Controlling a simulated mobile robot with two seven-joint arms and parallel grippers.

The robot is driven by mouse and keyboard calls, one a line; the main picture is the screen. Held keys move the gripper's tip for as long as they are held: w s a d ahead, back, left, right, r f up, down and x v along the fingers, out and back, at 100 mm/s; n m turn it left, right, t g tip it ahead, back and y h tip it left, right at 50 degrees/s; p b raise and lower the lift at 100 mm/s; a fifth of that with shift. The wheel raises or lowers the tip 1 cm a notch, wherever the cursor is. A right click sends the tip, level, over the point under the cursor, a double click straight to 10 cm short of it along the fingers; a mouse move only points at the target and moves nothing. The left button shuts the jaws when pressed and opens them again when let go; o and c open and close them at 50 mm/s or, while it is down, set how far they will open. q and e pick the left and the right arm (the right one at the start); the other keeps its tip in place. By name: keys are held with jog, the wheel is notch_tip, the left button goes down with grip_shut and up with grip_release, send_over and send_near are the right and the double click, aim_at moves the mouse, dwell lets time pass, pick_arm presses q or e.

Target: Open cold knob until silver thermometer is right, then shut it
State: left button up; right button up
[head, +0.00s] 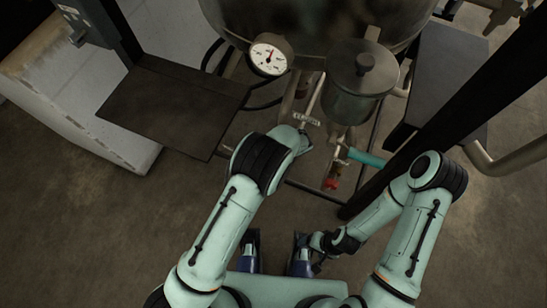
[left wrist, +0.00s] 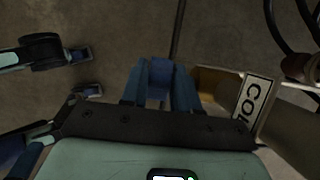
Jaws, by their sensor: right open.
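A round white dial gauge (head: 268,55) with a grey rim faces me on the front of the dark vessel; I take it for the thermometer. Its needle points roughly upward, and its scale is too small to read. In the left wrist view a label reading "CO", cut off (left wrist: 254,100), is beside my left gripper (left wrist: 160,75), at its right. The cold knob itself is not clearly visible. In the head view my left wrist hides that gripper; the wrist view does not show whether its blue fingers grip anything. My right gripper (head: 275,252) is open and empty, low over the floor.
A dark vessel (head: 310,22) and a lidded pot (head: 362,75) stand ahead. Below are a teal pipe piece (head: 366,158) and a red fitting (head: 331,184). A dark flat panel (head: 172,108) is at left, and a black post (head: 450,110) at right. The floor in front is clear.

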pick_arm(q)
grip_shut()
jog(key=shift+a+h, duration=0.1)
jog(key=shift+h, duration=0.2)
jog(key=shift+w+a+g+h+p, duration=0.1)
jog(key=shift+a+g+h+p, duration=0.15)
jog(key=shift+h, duration=0.35)
jog(key=h, duration=0.2)
jog(key=g+h, duration=0.1)
jog(key=shift+w+a+f, duration=0.15)
jog(key=shift+a, duration=0.1)
jog(key=shift+a+f+g+h+b, duration=0.1)
jog(key=shift+g+h+b, duration=0.3)
jog(key=shift+h, duration=0.5)
jog(key=o, duration=0.7)
grip_release()
